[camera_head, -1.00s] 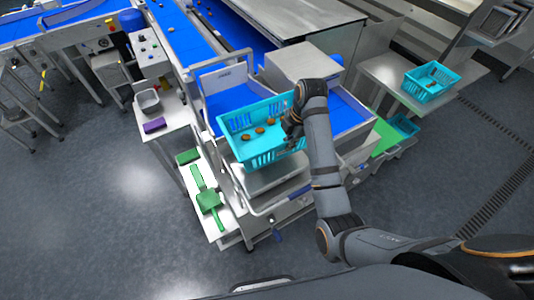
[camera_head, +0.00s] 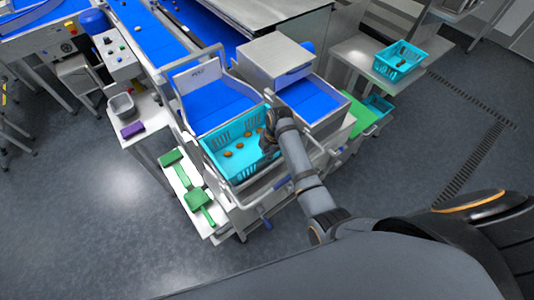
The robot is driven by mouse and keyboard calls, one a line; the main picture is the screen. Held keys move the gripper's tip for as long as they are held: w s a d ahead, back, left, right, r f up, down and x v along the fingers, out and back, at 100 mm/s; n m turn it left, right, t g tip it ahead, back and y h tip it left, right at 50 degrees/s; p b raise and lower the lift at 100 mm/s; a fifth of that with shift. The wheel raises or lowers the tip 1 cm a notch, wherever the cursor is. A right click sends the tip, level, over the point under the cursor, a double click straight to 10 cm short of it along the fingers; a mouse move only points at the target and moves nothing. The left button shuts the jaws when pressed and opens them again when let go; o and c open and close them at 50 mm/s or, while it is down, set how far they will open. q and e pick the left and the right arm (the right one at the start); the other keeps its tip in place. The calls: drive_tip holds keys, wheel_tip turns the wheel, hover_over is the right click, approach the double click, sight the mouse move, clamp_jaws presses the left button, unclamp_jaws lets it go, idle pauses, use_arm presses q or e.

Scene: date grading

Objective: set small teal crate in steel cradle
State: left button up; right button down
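The small teal crate (camera_head: 232,176) with several brown dates on its floor is in the middle of the view. It sits low within the steel cradle (camera_head: 262,193) at the front of the blue-lined machine, its rim close to the frame. Whether its base rests fully on the cradle is hidden. My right gripper (camera_head: 268,143) is at the crate's right wall, its arm coming in from the lower right. Its fingertips are too small and dark to tell whether they grip the rim. My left gripper is not in view.
Another teal crate (camera_head: 402,60) stands on the steel table at the right, and a third (camera_head: 377,106) is lower down beside a green surface. A green scoop (camera_head: 196,199), a purple block (camera_head: 132,130) and a grey tub (camera_head: 122,106) lie to the left. Open floor is at lower left.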

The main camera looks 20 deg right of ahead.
drive_tip(key=shift+f, duration=0.15)
drive_tip(key=c, duration=1.5)
unclamp_jaws()
drive_tip(key=shift+s+d+r+b, duration=0.2)
drive_tip(key=shift+d+r+b, duration=0.15)
drive_tip(key=shift+r, duration=1.65)
drive_tip(key=shift+s+d+r+b, duration=0.25)
drive_tip(key=shift+r+b, duration=0.15)
drive_tip(key=shift+r, duration=1.55)
drive_tip(key=shift+s+d+r+b, duration=0.15)
drive_tip(key=shift+d+r+b, duration=0.2)
drive_tip(key=shift+r, duration=1.65)
